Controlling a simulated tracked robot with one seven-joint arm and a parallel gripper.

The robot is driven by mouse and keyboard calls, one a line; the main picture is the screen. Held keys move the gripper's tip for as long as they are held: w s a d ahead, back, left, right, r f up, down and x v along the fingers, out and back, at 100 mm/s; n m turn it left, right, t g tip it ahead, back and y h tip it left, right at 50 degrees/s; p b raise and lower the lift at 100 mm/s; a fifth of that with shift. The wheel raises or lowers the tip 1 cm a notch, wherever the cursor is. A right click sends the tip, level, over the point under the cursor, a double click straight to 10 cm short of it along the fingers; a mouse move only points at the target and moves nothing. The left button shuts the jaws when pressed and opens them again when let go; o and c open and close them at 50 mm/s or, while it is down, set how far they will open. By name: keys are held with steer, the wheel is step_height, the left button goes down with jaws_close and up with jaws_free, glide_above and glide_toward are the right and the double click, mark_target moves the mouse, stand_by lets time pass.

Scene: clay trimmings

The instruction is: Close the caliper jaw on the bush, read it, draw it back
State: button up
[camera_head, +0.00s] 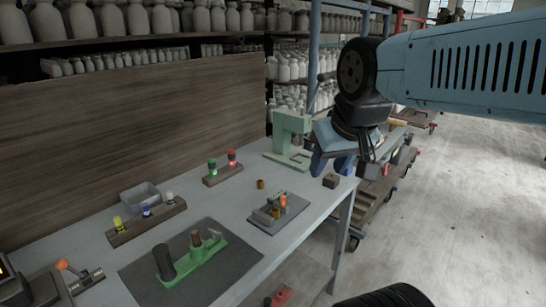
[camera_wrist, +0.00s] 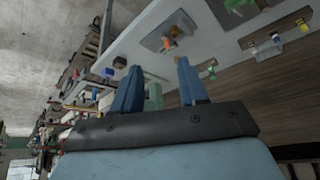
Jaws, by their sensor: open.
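A low green device (camera_head: 205,256) lies on a dark mat (camera_head: 150,268) at the front of the bench. It carries a dark upright cylinder and a small brown cylinder, and may be the caliper with its bush; the jaw gap is too small to tell. A grey plate fixture (camera_head: 262,218) with an orange-tipped part stands to its right, and shows in the wrist view (camera_wrist: 156,42). A small brass-coloured bush (camera_head: 260,184) stands loose behind the plate. My gripper (camera_head: 335,168) is open and empty, raised near the bench's right end, apart from these. Its blue fingers (camera_wrist: 158,72) are spread.
A green press-like stand (camera_head: 290,140) is at the far right of the bench, close to my gripper. A dark block (camera_head: 331,181) lies near the right edge. Racks with coloured knobs (camera_head: 146,222) and lamps (camera_head: 222,174), and a grey tray (camera_head: 140,196), line the back.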

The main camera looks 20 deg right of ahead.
steer(key=shift+w+a, duration=0.1)
steer(key=shift+w, duration=0.4)
steer(key=shift+o, duration=1.3)
steer(key=shift+w, duration=0.15)
steer(key=shift+o, duration=0.7)
steer(key=shift+w+a+m, duration=0.15)
steer(key=shift+w+m, duration=0.2)
steer(key=shift+m, duration=0.05)
steer(key=o, duration=0.3)
steer(key=w+f+m+g, duration=0.1)
steer(key=w+m, duration=0.2)
steer(key=w, duration=0.1)
steer(key=w+f+m+g, duration=0.1)
steer(key=w+m, duration=0.3)
steer(key=w+f+m, duration=0.2)
steer(key=w+m, duration=0.1)
steer(key=shift+w+m+g+y, duration=0.3)
steer(key=shift+w+g, duration=0.1)
steer(key=m+g, duration=0.3)
steer(key=m, duration=0.8)
glide_above(283, 196)
step_height(283, 196, down, 10)
steer(key=shift+m, duration=0.4)
steer(key=shift+w+f, duration=0.15)
steer(key=shift+f, duration=5.15)
